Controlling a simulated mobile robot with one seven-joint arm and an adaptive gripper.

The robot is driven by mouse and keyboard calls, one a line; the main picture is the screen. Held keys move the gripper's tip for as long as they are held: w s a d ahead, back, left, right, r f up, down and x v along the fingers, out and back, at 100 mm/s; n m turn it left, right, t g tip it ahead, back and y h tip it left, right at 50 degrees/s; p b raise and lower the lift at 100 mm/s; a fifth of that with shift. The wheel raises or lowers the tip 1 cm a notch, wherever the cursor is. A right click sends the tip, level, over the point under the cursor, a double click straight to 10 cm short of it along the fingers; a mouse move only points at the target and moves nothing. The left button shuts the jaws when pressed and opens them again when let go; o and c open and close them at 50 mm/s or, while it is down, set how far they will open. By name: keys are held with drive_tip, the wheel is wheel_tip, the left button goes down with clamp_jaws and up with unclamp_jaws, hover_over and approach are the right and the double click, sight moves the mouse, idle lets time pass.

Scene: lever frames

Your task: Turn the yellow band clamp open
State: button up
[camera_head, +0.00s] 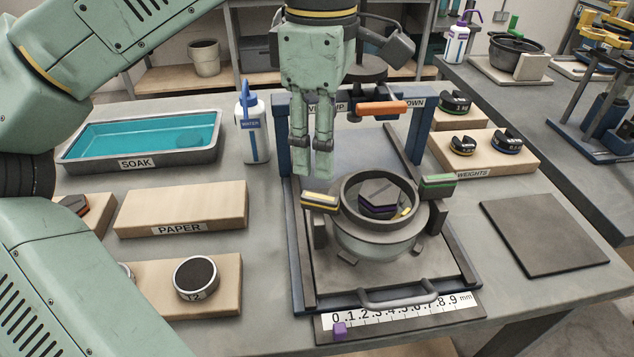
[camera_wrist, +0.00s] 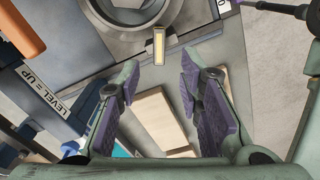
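The yellow band clamp (camera_head: 319,200) is a short dark lever with a yellow stripe. It sticks out from the left side of the ringed round vessel (camera_head: 375,240). In the wrist view the yellow clamp (camera_wrist: 158,45) lies just beyond and between the fingertips. A matching green-banded clamp (camera_head: 437,181) sticks out on the vessel's right side. My gripper (camera_head: 311,160) points down above the yellow clamp, apart from it. The wrist view shows my gripper (camera_wrist: 160,78) open, with nothing between its purple pads.
An orange-handled lever (camera_head: 382,107) on the blue press frame (camera_head: 283,180) stands right of my gripper. A water bottle (camera_head: 253,125) and soak tray (camera_head: 80,160) are behind left. A paper block (camera_head: 180,205) lies left. A dark weight with a purple stripe (camera_head: 378,205) sits inside the ring.

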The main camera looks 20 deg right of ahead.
sight(319, 196)
wheel_tip(319, 196, down, 8)
drive_tip(key=shift+r, duration=0.25)
drive_tip(key=shift+c, duration=0.3)
clamp_jaws()
